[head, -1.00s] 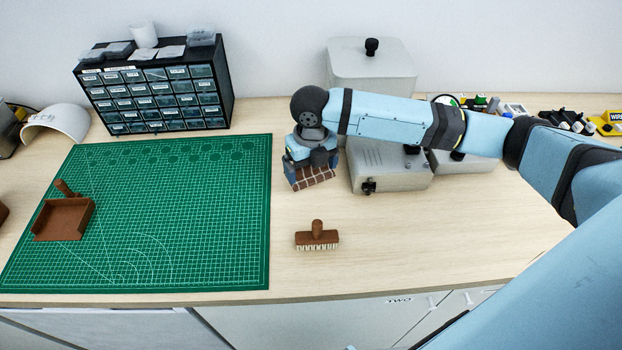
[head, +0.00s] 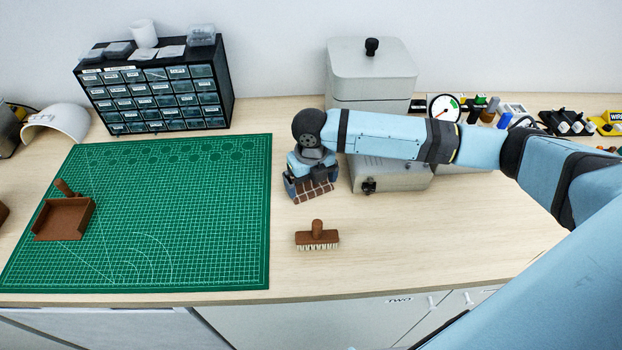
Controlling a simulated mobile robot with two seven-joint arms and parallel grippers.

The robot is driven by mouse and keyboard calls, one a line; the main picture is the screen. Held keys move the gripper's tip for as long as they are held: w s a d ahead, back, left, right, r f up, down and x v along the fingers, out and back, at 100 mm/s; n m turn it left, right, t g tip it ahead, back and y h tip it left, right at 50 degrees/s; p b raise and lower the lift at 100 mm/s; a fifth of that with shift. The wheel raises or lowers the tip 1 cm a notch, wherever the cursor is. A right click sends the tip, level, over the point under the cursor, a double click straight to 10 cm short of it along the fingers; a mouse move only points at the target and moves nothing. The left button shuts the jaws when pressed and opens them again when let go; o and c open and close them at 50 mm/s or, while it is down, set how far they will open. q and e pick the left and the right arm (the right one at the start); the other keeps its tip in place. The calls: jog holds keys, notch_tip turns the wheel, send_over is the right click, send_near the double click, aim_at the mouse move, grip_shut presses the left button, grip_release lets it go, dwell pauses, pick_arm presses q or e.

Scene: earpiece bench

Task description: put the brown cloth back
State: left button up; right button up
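The brown cloth (head: 314,192) has pale crossing lines and shows just under my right gripper (head: 310,184), right of the green mat. The gripper points down and is on the cloth; its fingers partly hide it. The cloth has shifted along with the gripper, so it looks gripped. I cannot tell whether its lower edge touches the table. My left gripper is not in view.
A brown brush (head: 317,237) stands on the table in front of the cloth. The green cutting mat (head: 200,215) with a brown dustpan (head: 64,217) lies left. Grey boxes (head: 392,177) stand right, under my forearm. A drawer cabinet (head: 155,95) stands behind.

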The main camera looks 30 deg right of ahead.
aim_at(311, 187)
jog(key=shift+r, duration=0.1)
notch_tip(311, 187, up, 12)
dwell(0.5)
dwell(0.4)
